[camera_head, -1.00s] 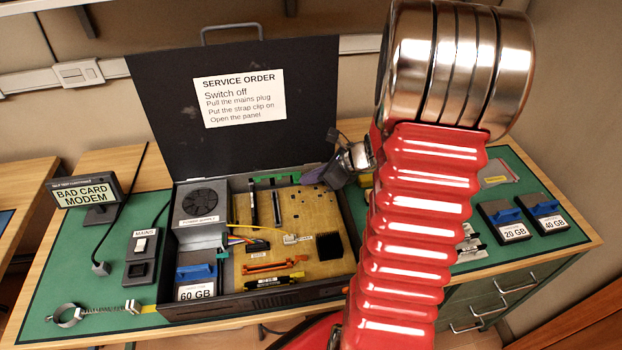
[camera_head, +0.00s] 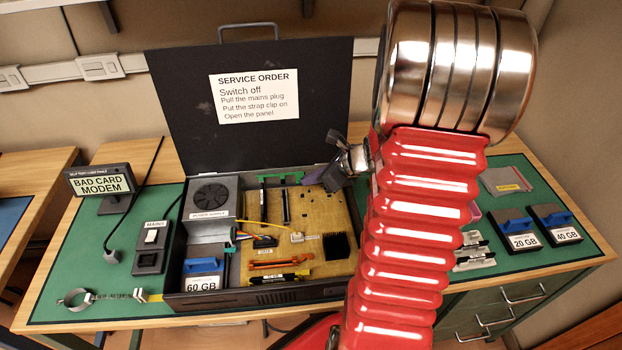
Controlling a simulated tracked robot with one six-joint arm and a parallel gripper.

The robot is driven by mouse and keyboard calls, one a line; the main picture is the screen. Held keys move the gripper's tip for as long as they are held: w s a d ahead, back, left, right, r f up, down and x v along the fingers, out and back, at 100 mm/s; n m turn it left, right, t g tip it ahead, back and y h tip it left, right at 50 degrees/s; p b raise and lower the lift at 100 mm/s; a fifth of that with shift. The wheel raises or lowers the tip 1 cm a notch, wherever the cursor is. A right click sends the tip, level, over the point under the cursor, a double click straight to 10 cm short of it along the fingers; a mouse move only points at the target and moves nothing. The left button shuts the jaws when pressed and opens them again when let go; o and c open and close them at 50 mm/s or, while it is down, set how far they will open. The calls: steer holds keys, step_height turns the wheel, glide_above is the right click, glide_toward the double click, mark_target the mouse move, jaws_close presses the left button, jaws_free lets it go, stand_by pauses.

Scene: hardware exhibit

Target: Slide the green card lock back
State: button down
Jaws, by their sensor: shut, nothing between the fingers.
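The open computer case (camera_head: 280,297) stands on the green mat, its lid raised at the back. The green card lock (camera_head: 292,178) runs along the case's inner back edge, above the dark card slots. My gripper (camera_head: 325,184) is shut and empty, hanging over the back right corner of the case, just right of the lock. Its fingers partly cover the right end of the lock, and I cannot tell whether they touch it. My own red arm hides the case's right side.
The power supply (camera_head: 209,198) and a 60 GB drive (camera_head: 203,274) fill the case's left side. A "BAD CARD MODEM" display (camera_head: 101,183) and mains switch (camera_head: 151,245) stand to the left. The 20 GB (camera_head: 520,230) and 40 GB (camera_head: 556,224) drives lie to the right.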

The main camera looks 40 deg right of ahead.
steer(key=shift+a+f, duration=0.1)
steer(key=shift+a, duration=0.2)
steer(key=shift+s+d, duration=0.2)
steer(key=shift+s, duration=0.15)
steer(key=s, duration=0.1)
steer(key=s+d, duration=0.1)
steer(key=s, duration=0.1)
steer(key=shift+s+d, duration=0.15)
steer(key=shift+d, duration=0.1)
steer(key=v, duration=1)
steer(key=shift+d, duration=0.1)
